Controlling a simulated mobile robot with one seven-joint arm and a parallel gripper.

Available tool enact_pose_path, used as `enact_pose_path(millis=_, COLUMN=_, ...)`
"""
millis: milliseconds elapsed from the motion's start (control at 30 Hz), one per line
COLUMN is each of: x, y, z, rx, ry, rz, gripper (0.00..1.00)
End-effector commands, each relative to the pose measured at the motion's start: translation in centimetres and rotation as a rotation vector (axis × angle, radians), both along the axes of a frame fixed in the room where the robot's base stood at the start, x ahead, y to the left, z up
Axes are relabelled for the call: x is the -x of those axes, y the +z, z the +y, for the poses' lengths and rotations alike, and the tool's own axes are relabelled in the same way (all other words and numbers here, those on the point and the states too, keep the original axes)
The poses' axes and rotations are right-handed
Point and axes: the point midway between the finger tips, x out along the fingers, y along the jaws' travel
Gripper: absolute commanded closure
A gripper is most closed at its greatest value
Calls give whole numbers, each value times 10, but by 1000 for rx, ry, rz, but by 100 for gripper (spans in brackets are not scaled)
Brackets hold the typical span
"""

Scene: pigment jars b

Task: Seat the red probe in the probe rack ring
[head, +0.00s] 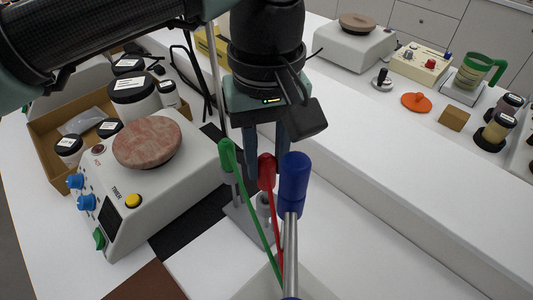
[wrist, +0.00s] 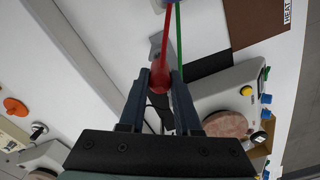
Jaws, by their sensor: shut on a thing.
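My gripper (head: 266,165) points down and is shut on the red probe (head: 267,172) by its thick handle. In the wrist view, the red handle (wrist: 160,78) sits between the two fingertips, its thin shaft running away toward the top edge. In the head view the red shaft slants down between the green probe (head: 227,156) and the blue probe (head: 294,184), which stands in front. A grey stand (head: 244,222), perhaps the probe rack, is partly hidden behind the probes. I cannot make out its ring. The red probe's lower tip is hidden or out of view.
A hotplate-like device (head: 190,192) with a reddish round top stands left of my gripper. A cardboard box (head: 48,128) with several jars is behind it. A raised white shelf (head: 400,160) at right holds a scale, an orange lid (head: 416,102) and jars. The front bench is partly clear.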

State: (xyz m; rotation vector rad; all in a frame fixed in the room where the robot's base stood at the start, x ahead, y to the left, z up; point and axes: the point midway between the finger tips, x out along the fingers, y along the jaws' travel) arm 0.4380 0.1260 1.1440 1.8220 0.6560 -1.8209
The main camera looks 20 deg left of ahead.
Motion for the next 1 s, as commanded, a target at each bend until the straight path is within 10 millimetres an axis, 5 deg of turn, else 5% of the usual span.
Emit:
enact_pose_path(millis=500, x=0, y=-14, z=0, rx=0, ry=0, rz=0, gripper=100)
enact_pose_path(millis=533, x=0, y=-14, z=0, rx=0, ry=0, rz=0, gripper=66)
enact_pose_path(millis=700, x=0, y=-13, z=0, rx=0, ry=0, rz=0, gripper=36)
enact_pose_path(millis=1000, x=0, y=-13, z=0, rx=0, ry=0, rz=0, gripper=33)
